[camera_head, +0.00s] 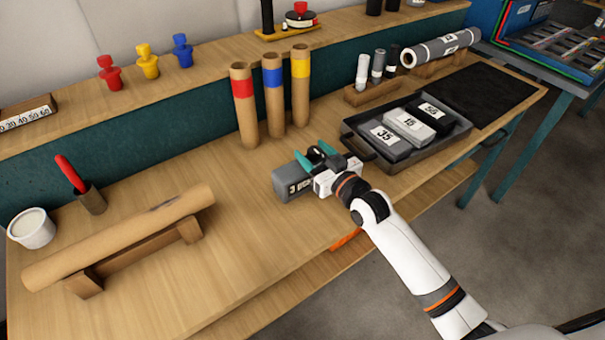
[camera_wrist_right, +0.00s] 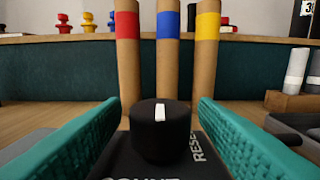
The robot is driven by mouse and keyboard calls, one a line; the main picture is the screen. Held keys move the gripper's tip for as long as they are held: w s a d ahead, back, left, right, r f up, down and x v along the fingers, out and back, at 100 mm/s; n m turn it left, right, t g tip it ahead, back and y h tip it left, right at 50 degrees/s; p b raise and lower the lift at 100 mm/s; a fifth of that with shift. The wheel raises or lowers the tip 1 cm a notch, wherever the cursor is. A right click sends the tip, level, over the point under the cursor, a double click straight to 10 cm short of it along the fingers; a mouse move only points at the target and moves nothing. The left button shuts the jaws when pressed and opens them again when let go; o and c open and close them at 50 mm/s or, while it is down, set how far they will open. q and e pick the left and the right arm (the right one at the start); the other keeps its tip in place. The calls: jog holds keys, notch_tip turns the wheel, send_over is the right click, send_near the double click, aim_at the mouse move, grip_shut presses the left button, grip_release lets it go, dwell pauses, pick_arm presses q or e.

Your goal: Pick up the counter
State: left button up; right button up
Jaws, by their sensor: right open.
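The counter (camera_head: 291,184) is a grey box with a number on its front, lying on the wooden bench. In the right wrist view its dark top (camera_wrist_right: 135,164) carries a black round knob (camera_wrist_right: 160,140) with a white mark and partly visible lettering. My right gripper (camera_head: 316,155) is open at the counter. Its two teal fingers stand apart on either side of the knob, with gaps to it in the right wrist view (camera_wrist_right: 158,108). The gripper and wrist hide part of the counter in the head view. My left gripper is not in view.
Cardboard tubes with red (camera_head: 245,108), blue (camera_head: 273,98) and yellow (camera_head: 300,88) bands stand behind the counter. A dark tray (camera_head: 372,152) with numbered blocks lies to the right. A long cardboard roll (camera_head: 120,240) rests on a stand at left. Bench between is clear.

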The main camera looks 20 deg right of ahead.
grip_shut()
jog(key=shift+r, duration=0.1)
dwell(0.3)
